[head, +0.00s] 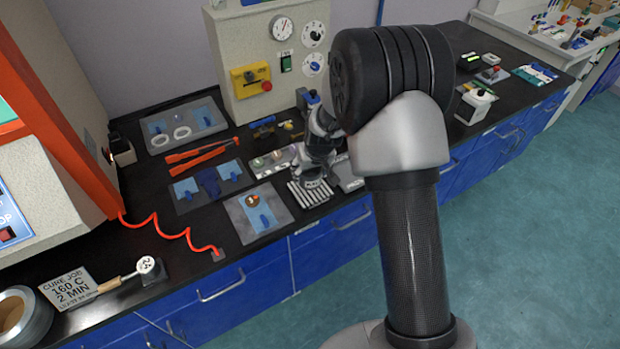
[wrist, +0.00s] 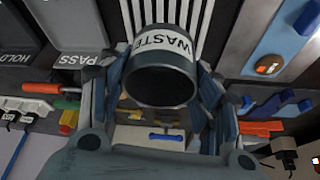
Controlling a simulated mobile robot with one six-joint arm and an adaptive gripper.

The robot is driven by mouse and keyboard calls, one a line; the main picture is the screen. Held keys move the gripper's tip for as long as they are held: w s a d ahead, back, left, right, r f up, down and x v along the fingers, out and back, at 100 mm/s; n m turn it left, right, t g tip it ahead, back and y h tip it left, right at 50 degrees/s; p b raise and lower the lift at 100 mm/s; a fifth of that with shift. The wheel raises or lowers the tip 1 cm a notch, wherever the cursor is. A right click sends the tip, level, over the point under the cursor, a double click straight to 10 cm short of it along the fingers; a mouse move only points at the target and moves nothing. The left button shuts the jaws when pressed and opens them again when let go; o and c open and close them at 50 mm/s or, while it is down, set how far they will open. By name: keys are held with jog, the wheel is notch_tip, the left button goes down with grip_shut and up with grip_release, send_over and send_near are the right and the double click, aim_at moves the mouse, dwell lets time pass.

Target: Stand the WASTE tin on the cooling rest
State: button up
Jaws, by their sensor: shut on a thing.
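The WASTE tin (wrist: 160,80) is a dark, open-mouthed cup with a white label band reading WASTE. My gripper (wrist: 158,98) is shut on it, one finger on each side, in the wrist view. In the head view my gripper (head: 313,170) is low over the bench, with the tin (head: 312,183) partly hidden in it. The cooling rest (head: 308,194) is a set of pale parallel bars near the bench's front edge. Its bars (wrist: 185,12) show behind the tin in the wrist view. The tin is at or just above the bars; I cannot tell whether it touches.
The PASS tray (wrist: 75,30) and HOLD tray (wrist: 20,35) are beside the rest. On its other side is a grey plate (head: 243,225) with a blue-handled piece. Red-handled tongs (head: 200,155) and blue-marked plates lie behind. A control box (head: 265,60) stands at the back.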

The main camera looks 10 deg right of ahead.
aim_at(310, 175)
jog(key=shift+f+b, duration=0.35)
jog(key=shift+f, duration=1.05)
jog(key=shift+f, duration=0.15)
jog(key=o, duration=1.1)
